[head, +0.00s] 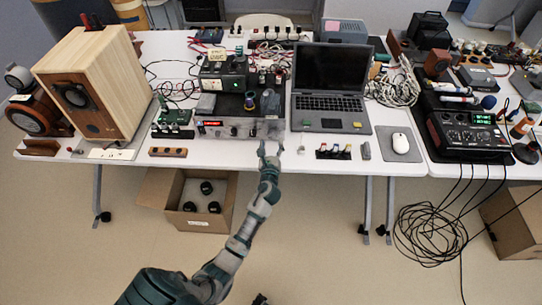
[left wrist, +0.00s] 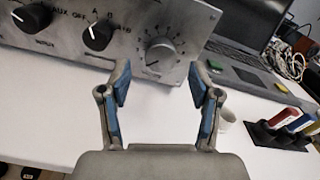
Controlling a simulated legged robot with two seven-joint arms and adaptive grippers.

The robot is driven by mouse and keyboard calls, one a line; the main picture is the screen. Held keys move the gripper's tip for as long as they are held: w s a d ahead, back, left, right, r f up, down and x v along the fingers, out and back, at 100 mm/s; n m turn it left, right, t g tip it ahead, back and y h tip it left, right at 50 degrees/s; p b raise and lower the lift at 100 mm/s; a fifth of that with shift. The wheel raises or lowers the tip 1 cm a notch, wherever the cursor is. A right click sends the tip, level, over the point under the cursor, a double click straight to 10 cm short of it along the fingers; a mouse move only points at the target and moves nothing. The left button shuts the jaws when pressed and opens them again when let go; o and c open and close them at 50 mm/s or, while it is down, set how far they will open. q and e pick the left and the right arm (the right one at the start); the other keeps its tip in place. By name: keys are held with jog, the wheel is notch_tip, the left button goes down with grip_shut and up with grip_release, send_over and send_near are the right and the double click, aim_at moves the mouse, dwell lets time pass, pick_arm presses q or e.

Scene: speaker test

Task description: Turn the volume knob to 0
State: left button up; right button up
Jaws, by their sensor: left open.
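The silver amplifier (head: 222,131) stands at the table's front edge, with a red display. In the left wrist view its front panel (left wrist: 135,55) fills the top. My left gripper (head: 270,150) is open and empty, facing the panel. In the left wrist view its fingertips (left wrist: 161,84) are spread either side of and below the knob, apparently not touching it.
Two black selector knobs (left wrist: 98,36) (left wrist: 32,18) sit left on the panel. A laptop (head: 331,90) is right of the amplifier, with a row of coloured connectors (head: 333,152) in front. A large wooden speaker (head: 95,85) stands left. Free air lies before the table edge.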

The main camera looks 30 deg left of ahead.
pick_arm(q)
jog(key=v, duration=0.8)
jog(key=shift+d, duration=0.25)
jog(key=shift+s, duration=0.1)
